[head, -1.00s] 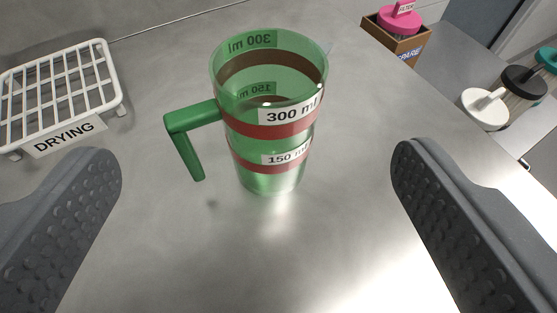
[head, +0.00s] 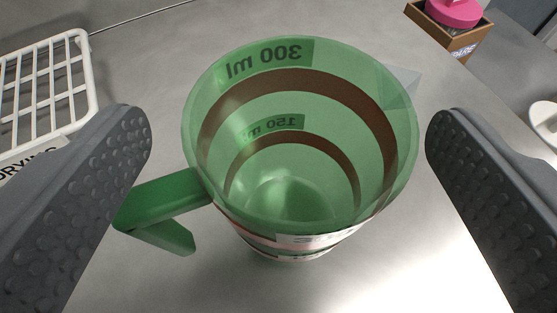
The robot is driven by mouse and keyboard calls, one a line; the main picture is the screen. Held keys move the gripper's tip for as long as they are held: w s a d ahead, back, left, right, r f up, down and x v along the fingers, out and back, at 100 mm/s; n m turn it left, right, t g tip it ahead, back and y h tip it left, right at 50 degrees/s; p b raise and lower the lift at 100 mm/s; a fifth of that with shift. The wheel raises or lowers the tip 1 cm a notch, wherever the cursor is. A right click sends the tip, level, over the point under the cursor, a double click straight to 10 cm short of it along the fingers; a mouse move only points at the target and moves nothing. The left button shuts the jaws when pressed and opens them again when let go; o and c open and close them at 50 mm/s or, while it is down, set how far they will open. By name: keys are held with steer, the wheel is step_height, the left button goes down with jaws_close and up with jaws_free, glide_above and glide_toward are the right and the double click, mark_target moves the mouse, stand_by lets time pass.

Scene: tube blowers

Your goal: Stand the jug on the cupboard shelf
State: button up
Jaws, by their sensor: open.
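The jug (head: 290,200) is green and see-through, with brown-red bands and labels for 150 ml and 300 ml. It stands upright on the grey worktop, and I look down into its open top. Its green handle (head: 165,205) points to the left and its clear spout points to the upper right. My gripper (head: 288,125) is open, with one grey studded finger on each side of the jug. Neither finger appears to touch the jug's wall; the handle lies close to the left finger. No cupboard shelf can be made out in view.
A white drying rack (head: 45,85) with a label lies at the left. A wooden box (head: 455,40) labelled SPARE, holding a pink-lidded item (head: 455,12), stands at the upper right. A white lid (head: 545,120) shows at the right edge. The worktop behind the jug is clear.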

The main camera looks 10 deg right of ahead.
mark_target(294, 85)
steer(key=x, duration=0.3)
steer(key=shift+w+d+f, duration=0.1)
steer(key=shift+d+f, duration=0.05)
steer(key=shift+f, duration=0.05)
steer(key=shift+w, duration=0.5)
steer(key=c, duration=1.5)
steer(key=shift+o, duration=0.2)
